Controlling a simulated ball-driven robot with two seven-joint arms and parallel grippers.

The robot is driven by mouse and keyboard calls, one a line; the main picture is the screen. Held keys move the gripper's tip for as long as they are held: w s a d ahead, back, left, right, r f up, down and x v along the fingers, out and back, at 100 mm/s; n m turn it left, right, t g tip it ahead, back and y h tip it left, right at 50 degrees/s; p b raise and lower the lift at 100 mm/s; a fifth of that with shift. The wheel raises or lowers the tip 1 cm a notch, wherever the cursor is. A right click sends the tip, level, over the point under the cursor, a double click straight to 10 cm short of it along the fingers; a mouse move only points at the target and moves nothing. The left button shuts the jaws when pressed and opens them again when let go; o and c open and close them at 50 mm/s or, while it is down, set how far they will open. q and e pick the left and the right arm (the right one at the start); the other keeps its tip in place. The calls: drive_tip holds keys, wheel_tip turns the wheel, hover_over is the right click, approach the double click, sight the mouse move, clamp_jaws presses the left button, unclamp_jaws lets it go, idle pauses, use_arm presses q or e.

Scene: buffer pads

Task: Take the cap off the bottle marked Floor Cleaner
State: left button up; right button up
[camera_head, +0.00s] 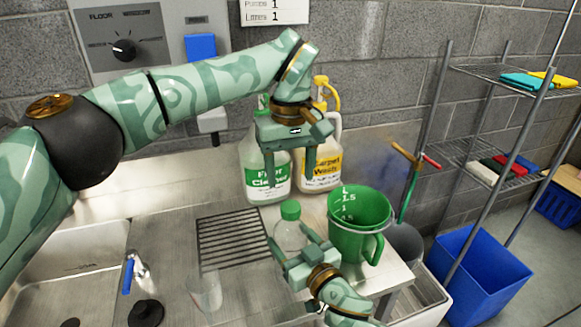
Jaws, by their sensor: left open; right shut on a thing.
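A clear bottle (287,236) with a green cap (290,210) stands upright on the steel counter; no label shows on it. My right gripper (291,241) is shut on this bottle's body, below the cap. My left gripper (289,174) is open and empty, fingers pointing down, above the green cap and apart from it in the picture. Behind it stands a big jug (256,150) with a green label reading Floor Cleaner. The jug has a green top (263,102), partly hidden by my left gripper and arm.
A jug marked Carpet Wash (321,183) with a yellow top stands beside the green-labelled jug. A green measuring jug (345,238) stands right of the bottle. A clear cup (206,291), a drain grille (232,241) and a sink (65,270) lie left. A blue bin (480,275) is at right.

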sight(290, 206)
use_arm(q)
wheel_tip(290, 206, down, 8)
drive_tip(key=shift+r, duration=0.15)
idle(0.3)
drive_tip(key=c, duration=1)
